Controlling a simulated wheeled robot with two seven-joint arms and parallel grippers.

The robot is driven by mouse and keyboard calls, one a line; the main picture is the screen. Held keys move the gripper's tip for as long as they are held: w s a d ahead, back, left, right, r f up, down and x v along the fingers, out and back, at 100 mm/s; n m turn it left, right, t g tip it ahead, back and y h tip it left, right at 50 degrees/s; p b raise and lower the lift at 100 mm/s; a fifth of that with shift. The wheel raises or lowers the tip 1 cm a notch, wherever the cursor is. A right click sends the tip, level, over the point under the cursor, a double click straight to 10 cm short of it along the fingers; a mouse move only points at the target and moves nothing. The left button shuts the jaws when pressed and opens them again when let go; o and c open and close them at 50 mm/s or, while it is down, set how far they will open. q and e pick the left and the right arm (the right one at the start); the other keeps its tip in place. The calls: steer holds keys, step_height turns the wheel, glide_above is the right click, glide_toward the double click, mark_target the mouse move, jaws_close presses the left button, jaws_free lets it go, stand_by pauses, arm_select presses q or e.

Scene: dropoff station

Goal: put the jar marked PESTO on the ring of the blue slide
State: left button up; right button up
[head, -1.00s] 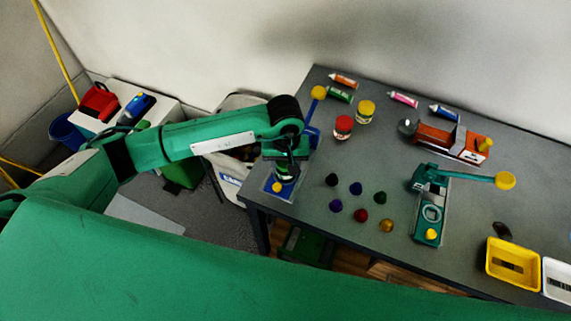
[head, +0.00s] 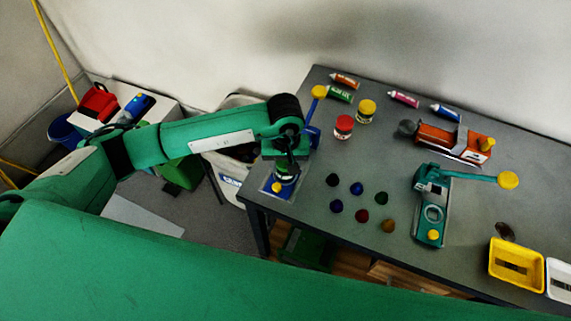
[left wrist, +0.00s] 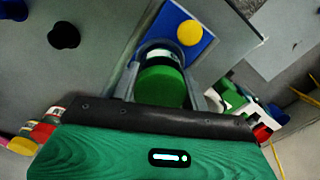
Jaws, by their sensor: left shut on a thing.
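My left gripper (head: 287,168) is shut on a green-lidded jar (head: 286,178) at the near left corner of the table. In the left wrist view the jar's green lid (left wrist: 160,86) lies between the two fingers. No word on the jar is readable. The blue slide (head: 268,184), with a yellow knob, is right under and around the jar; its blue plate (left wrist: 206,50) also shows in the left wrist view. The ring is hidden by the jar and gripper, so I cannot tell whether the jar touches it. My right gripper is not in view.
A red-lidded jar (head: 343,127) and a yellow-lidded jar (head: 365,111) stand behind. Several small dark and coloured pieces lie right of the slide. A green lever device (head: 432,210), an orange device (head: 440,136) and a yellow tray (head: 515,264) are further right.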

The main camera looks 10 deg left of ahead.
arm_select(q)
steer(key=o, duration=1.1)
steer(key=shift+r+p, duration=0.8)
steer(key=shift+r, duration=2.7)
